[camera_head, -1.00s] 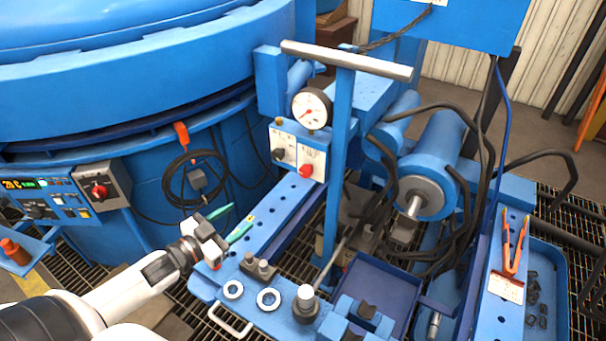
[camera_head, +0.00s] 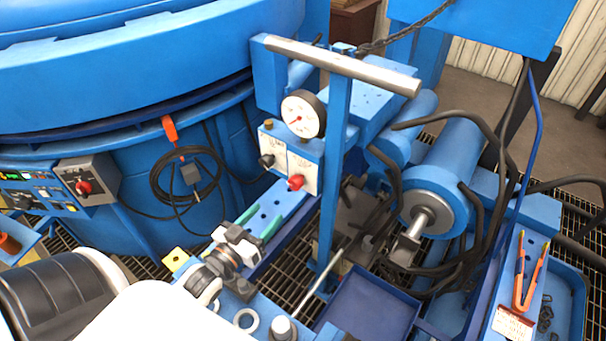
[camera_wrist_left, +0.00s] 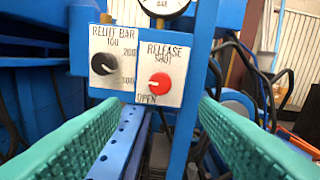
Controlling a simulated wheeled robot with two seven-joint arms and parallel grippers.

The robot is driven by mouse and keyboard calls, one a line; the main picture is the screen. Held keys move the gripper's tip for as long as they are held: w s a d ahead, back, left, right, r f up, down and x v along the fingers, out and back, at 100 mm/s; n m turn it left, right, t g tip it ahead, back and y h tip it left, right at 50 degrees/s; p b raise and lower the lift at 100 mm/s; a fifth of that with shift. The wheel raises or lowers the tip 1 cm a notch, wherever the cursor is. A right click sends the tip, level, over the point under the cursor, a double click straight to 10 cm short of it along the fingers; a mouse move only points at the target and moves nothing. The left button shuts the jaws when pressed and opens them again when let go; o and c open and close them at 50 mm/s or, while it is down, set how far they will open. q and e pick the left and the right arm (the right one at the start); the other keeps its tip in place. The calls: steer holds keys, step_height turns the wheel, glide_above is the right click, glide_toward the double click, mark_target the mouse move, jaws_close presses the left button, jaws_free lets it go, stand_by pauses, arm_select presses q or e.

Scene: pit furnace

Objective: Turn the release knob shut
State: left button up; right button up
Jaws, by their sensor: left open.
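The red release knob (camera_head: 296,182) sits on a white plate on the blue press frame, below the pressure gauge. In the left wrist view the release knob (camera_wrist_left: 160,83) is on the right-hand plate, marked SHUT above and OPEN at lower left. A pale mark shows on its left side; its exact setting is hard to read. My left gripper (camera_head: 263,221) is open and empty, in front of and below the knob. In the left wrist view its green fingers (camera_wrist_left: 159,104) are spread on either side of the knob's line, apart from it. My right gripper is not in view.
A black relief knob (camera_wrist_left: 103,64) is close on the left of the red one. The gauge (camera_head: 303,113) is above. A blue upright (camera_head: 335,150) stands just right of the plates. Black hoses (camera_head: 470,230) and a blue tray (camera_head: 370,300) lie farther right.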

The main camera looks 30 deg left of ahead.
mark_target(293, 186)
arm_select(q)
steer(key=w, duration=0.6)
steer(key=shift+w+d+r, duration=0.15)
steer(key=shift+w, duration=0.1)
steer(key=w, duration=0.4)
steer(key=shift+w+d, duration=0.1)
steer(key=shift+w, duration=0.55)
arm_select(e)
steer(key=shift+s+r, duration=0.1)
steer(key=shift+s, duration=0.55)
arm_select(q)
steer(key=c, duration=1)
steer(key=shift+o, duration=0.2)
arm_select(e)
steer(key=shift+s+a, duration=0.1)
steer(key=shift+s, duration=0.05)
